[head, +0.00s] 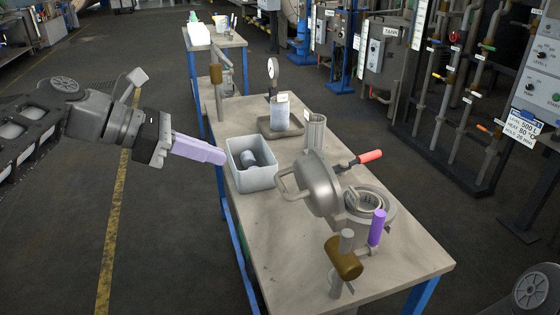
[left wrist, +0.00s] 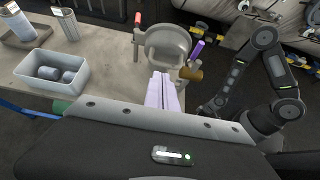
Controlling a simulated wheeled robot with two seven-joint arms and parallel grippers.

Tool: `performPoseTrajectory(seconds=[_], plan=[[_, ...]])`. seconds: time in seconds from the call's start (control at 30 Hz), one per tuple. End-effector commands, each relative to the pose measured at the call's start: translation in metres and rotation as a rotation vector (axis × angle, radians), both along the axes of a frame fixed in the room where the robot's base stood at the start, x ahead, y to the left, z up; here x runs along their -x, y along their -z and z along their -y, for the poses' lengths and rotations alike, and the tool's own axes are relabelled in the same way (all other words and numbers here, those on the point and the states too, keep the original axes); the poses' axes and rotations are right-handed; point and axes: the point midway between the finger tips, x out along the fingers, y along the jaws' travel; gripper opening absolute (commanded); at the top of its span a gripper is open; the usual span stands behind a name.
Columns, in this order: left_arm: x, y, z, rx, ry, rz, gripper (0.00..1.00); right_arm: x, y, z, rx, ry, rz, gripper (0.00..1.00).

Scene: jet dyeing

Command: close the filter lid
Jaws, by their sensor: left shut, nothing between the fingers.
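The filter lid (head: 320,185) is a grey metal dome with a loop handle (head: 288,188). It stands open, tilted up on the left side of the round filter housing (head: 385,204). A basket-like insert (head: 362,201) shows inside the housing. The lid also shows in the left wrist view (left wrist: 168,46), beyond my fingers. My left gripper (head: 222,157) is shut and empty, in the air left of the grey bin, apart from the lid. Its pale lilac fingers show in the left wrist view (left wrist: 162,78). My right gripper is not clearly visible.
A purple grip (head: 377,227) stands upright at the housing, with a brass valve (head: 344,258) in front.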

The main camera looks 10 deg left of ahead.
Motion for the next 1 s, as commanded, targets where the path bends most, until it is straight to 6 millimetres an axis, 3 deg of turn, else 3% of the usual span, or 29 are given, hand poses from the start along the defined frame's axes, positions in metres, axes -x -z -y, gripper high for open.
performPoseTrajectory(seconds=[0.27,0.47,0.9,1.0], plan=[[-0.002,0.002,0.002,-0.003,0.001,0.000,0.00,0.000,0.001,0.000,0.000,0.001,0.000,0.42],[-0.010,0.012,0.015,-0.003,0.003,0.000,0.00,0.000,0.003,0.000,0.001,0.001,-0.001,0.42],[-0.047,0.056,0.076,-0.003,0.004,-0.001,0.00,0.000,0.009,0.000,0.001,0.001,-0.001,0.42],[-0.056,0.047,0.089,-0.004,0.003,0.002,0.00,0.000,0.004,0.000,0.001,0.001,-0.001,0.42]])
